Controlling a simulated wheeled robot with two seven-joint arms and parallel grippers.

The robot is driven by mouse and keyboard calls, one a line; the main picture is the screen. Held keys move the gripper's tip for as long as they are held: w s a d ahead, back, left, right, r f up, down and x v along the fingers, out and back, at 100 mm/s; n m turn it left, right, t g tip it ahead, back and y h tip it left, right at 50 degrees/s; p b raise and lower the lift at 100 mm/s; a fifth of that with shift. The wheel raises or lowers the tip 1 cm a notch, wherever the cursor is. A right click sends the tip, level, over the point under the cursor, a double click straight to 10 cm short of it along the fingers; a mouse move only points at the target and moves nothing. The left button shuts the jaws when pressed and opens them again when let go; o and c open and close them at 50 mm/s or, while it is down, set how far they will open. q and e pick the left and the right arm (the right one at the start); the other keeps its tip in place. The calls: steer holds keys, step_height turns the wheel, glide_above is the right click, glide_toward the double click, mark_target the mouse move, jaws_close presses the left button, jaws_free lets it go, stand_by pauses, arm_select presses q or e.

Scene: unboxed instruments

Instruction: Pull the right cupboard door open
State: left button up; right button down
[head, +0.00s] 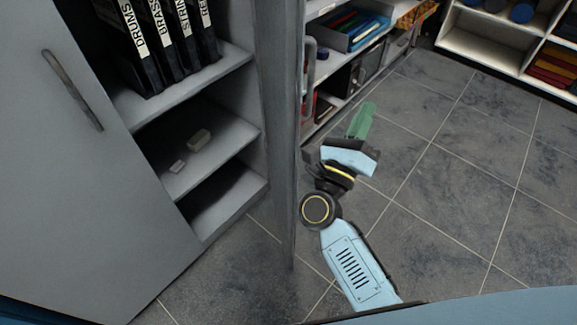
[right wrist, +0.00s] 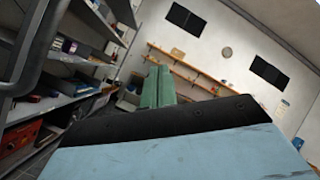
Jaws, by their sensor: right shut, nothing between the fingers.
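The right cupboard door (head: 279,150) stands swung out from the cupboard and shows nearly edge-on in the head view. Its grey bar handle (head: 308,80) is on the side facing right. A grey bar, which looks like this handle (right wrist: 38,50), also shows close up at the left of the right wrist view. My right gripper (head: 364,110) is to the right of the door, apart from the handle. Its green fingers (right wrist: 157,82) are shut and empty. My left gripper is not in view.
The left cupboard door (head: 95,170) is closed, with its own handle (head: 72,90). Black labelled binders (head: 165,45) and small pale objects (head: 199,139) are on the cupboard shelves. Another shelf unit (head: 345,75) stands behind the door. The tiled floor (head: 450,190) at right is clear.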

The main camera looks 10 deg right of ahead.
mark_target(286, 170)
steer(key=s+a+n+t+y, duration=0.2)
steer(key=a+n+y, duration=0.4)
steer(key=n, duration=0.6)
steer(key=s+a+f+n+t+y, duration=0.1)
steer(key=a+n+t+y, duration=0.15)
steer(key=n+y, duration=0.75)
steer(key=s+a+n+t+y, duration=0.15)
steer(key=a+n+y, duration=0.4)
steer(key=n, duration=0.75)
steer(key=s+a+f+n+g, duration=0.15)
steer(key=f+n+g, duration=0.35)
steer(key=n, duration=0.6)
steer(key=s+d+f+n+g, duration=0.1)
steer(key=s+f+n+g, duration=0.2)
steer(key=f+n, duration=0.65)
steer(key=shift+n, duration=0.95)
steer(key=w, duration=0.3)
steer(key=w+r, duration=0.1)
steer(key=w, duration=0.2)
steer(key=w+p, duration=0.1)
steer(key=w, duration=0.2)
steer(key=shift+w+a+r, duration=0.1)
steer(key=shift+w+r, duration=0.1)
steer(key=shift+r, duration=0.2)
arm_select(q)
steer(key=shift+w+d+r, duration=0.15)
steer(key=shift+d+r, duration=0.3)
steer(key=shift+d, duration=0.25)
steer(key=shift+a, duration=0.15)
